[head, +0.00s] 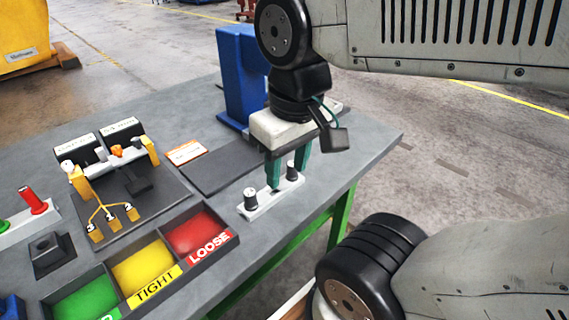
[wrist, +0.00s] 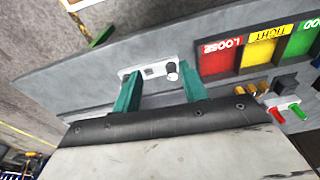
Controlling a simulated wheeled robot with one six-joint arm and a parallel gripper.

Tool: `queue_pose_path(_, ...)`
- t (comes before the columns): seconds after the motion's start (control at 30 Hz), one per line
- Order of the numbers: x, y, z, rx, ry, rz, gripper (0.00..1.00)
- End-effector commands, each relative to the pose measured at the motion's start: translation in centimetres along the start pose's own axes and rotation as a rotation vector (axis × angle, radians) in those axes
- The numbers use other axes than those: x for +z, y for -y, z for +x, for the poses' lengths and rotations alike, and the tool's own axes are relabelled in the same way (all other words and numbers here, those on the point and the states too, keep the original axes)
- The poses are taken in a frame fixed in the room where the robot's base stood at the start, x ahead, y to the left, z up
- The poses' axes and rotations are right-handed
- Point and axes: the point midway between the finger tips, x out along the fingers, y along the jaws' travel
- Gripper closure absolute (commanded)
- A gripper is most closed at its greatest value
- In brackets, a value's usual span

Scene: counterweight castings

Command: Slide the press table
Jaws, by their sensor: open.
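A blue press frame (head: 240,75) stands at the back of the grey bench. A flat dark plate (head: 215,168), which may be the press table, lies in front of it, partly hidden by my gripper. My gripper (head: 288,175) points down with its green fingers apart, over a pale bar (head: 262,204) with two dark upright knobs. In the wrist view the bar (wrist: 152,71) lies between and beyond the fingertips (wrist: 160,78), with one dark knob (wrist: 171,71) near the right finger. I cannot tell whether a finger touches the bar or a knob.
A tray with green, yellow and red LOOSE (head: 198,232) compartments lies along the front edge. A dark fixture board (head: 140,212) with yellow posts and several small tags stands left. Red and green levers (head: 35,200) are farther left. Open floor lies beyond the bench's right edge.

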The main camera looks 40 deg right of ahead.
Motion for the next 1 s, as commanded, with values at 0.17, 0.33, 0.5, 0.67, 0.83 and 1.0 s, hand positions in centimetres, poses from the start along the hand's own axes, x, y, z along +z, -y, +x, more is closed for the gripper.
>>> queue_pose_path(0.17, 0.0, 0.0, 0.0, 0.001, 0.001, -0.001, 0.71)
queue_pose_path(0.33, -0.8, -0.4, 0.5, 0.045, 0.062, -0.070, 1.00)
queue_pose_path(0.5, -3.3, -1.6, 1.8, 0.180, 0.229, -0.278, 1.00)
queue_pose_path(0.67, -6.6, -2.4, 3.5, 0.328, 0.408, -0.516, 1.00)
queue_pose_path(0.83, -10.8, -2.3, 5.7, 0.488, 0.588, -0.777, 1.00)
queue_pose_path(1.0, -15.2, -1.1, 8.6, 0.652, 0.766, -1.038, 1.00)
